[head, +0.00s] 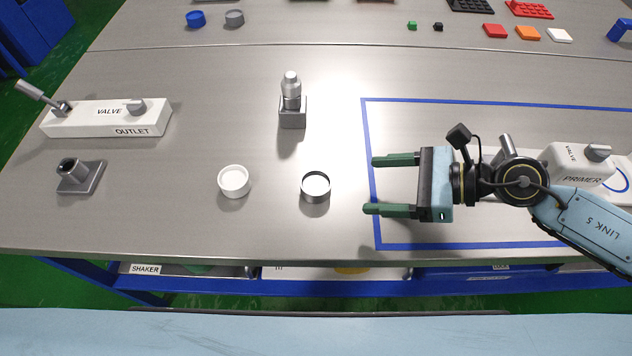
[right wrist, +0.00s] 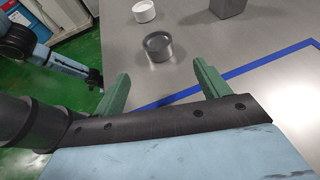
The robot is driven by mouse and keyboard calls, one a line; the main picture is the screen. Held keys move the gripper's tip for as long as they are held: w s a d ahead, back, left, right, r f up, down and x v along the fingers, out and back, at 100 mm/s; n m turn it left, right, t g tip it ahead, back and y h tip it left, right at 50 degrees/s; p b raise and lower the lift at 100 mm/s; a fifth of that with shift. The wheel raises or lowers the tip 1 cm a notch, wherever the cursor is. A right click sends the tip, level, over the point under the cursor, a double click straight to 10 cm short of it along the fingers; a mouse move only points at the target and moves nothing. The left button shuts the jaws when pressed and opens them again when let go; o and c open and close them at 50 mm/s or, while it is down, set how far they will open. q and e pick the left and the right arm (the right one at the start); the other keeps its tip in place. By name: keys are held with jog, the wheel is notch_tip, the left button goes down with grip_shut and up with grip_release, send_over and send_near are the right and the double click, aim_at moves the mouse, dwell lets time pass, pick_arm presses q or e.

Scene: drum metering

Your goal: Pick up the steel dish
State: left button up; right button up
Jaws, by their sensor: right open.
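The steel dish (head: 315,187) is a small round open cup with a grey rim, standing upright on the metal table left of the blue outline. In the right wrist view the steel dish (right wrist: 158,46) lies beyond the fingertips, roughly between their lines. My right gripper (head: 370,185) points left with its green fingers spread and empty, a short gap to the right of the dish. The fingers also show in the right wrist view (right wrist: 160,82). My left gripper is not seen in the head view.
A white dish (head: 233,181) stands left of the steel dish. A steel bottle-like fitting on a block (head: 292,112) stands behind it. The outlet valve block (head: 108,119) and a grey socket (head: 80,178) are at left.

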aim_at(326, 184)
jog(key=x, duration=1)
jog(key=shift+s, duration=0.15)
jog(key=shift+a+f, duration=0.1)
jog(key=shift+a, duration=0.2)
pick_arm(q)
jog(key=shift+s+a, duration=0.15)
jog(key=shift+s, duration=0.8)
pick_arm(e)
jog(key=shift+c, duration=0.3)
jog(key=c, duration=0.9)
jog(key=shift+c, duration=0.8)
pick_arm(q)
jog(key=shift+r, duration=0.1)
